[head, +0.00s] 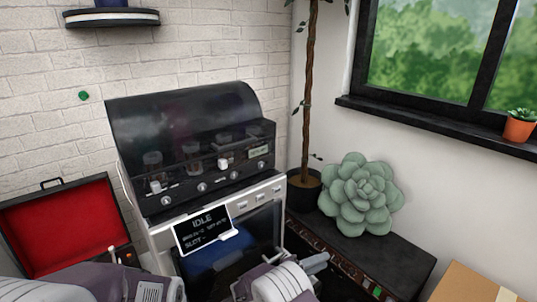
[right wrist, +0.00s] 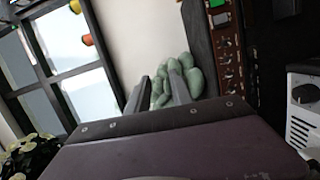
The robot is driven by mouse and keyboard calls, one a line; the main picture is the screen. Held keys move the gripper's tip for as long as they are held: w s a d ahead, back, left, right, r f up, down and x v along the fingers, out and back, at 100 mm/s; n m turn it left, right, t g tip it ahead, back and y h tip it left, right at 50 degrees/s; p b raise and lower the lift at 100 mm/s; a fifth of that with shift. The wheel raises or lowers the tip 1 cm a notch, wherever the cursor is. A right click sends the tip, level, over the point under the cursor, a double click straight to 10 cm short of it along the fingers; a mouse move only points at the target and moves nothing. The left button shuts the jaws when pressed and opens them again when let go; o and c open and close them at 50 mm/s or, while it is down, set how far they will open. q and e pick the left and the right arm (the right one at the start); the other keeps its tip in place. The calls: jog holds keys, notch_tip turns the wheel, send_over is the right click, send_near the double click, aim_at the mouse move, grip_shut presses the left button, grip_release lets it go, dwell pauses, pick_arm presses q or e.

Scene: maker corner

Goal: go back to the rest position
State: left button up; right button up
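My right gripper (head: 316,263) is at the bottom centre of the head view, in front of the machine's lower front. In the right wrist view its two grey fingers (right wrist: 157,88) stand apart with a gap between them. Nothing is held in the gap; the green succulent (right wrist: 185,76) shows beyond the fingers. My left arm fills the bottom left corner of the head view, and I cannot make out its gripper there.
A machine (head: 190,150) with a dark hood and an "IDLE" display (head: 203,229) stands ahead. A red-lined open case (head: 62,232) is at left. The succulent (head: 361,195) and a potted trunk (head: 304,190) sit right, below a window. A cardboard box (head: 470,285) is bottom right.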

jog(key=s+d+r+m+g+y+p, duration=0.1)
jog(key=s+d+r+m+g+p, duration=0.2)
jog(key=d+r+p, duration=0.5)
jog(key=s+d+r+m+g+y+p, duration=0.1)
jog(key=s+d+r+m+g+p, duration=0.2)
jog(key=r, duration=0.9)
jog(key=s+d+r+g+y+p, duration=0.45)
jog(key=s+r+p, duration=0.2)
jog(key=s, duration=0.35)
jog(key=s+a+r+m+t+y+p, duration=0.1)
jog(key=s+a+y+p, duration=0.45)
jog(key=s, duration=0.25)
jog(key=a+f+n+t+y+b, duration=0.1)
jog(key=a+f+n+t+y, duration=0.1)
jog(key=a, duration=0.6)
notch_tip(320, 180, down, 3)
jog(key=shift+w+r+n+t+y, duration=0.25)
jog(key=shift+w+t+y, duration=0.25)
jog(key=shift+y, duration=0.7)
